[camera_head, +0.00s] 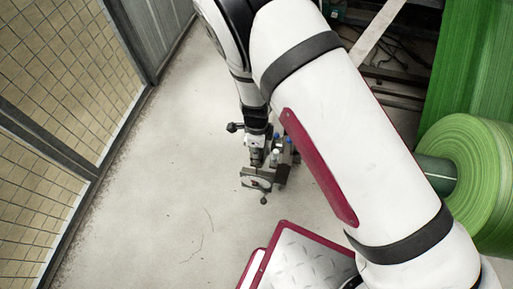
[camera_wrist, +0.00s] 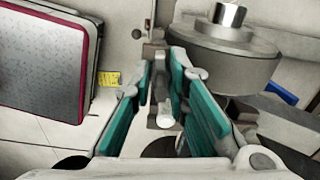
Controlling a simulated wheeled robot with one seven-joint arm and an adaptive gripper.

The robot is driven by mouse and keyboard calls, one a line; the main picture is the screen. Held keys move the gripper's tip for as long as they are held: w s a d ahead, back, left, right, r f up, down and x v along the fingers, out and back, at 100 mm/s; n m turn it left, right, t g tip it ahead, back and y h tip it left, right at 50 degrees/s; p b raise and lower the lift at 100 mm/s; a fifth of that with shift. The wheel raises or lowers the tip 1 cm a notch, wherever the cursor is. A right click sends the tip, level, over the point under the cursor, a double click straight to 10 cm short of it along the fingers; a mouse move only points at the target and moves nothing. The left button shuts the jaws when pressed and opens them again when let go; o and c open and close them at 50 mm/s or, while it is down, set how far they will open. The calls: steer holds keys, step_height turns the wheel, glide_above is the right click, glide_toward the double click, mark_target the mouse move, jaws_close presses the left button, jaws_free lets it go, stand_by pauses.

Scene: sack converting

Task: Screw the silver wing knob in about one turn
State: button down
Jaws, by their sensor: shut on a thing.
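In the wrist view, the two teal-padded fingers of my gripper (camera_wrist: 162,72) close in from both sides on a small silver-grey part, which I take to be the silver wing knob (camera_wrist: 163,118). The fingers hide much of it, so its wings and how far it is screwed in cannot be made out. In the head view, my gripper (camera_head: 256,142) reaches down to a small metal fixture (camera_head: 262,182). The knob cannot be picked out there.
A round grey metal part with a bright stub (camera_wrist: 225,62) sits close to the right finger. A blue lever (camera_wrist: 281,93) lies beyond it. A mesh fence (camera_head: 70,75) stands at left and a green roll (camera_head: 480,165) at right. Open floor (camera_head: 165,200) lies between the fence and fixture.

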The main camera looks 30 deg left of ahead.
steer(key=shift+w, duration=0.15)
steer(key=c, duration=1.5)
jaws_free()
steer(key=shift+c, duration=0.2)
step_height(320, 180, up, 12)
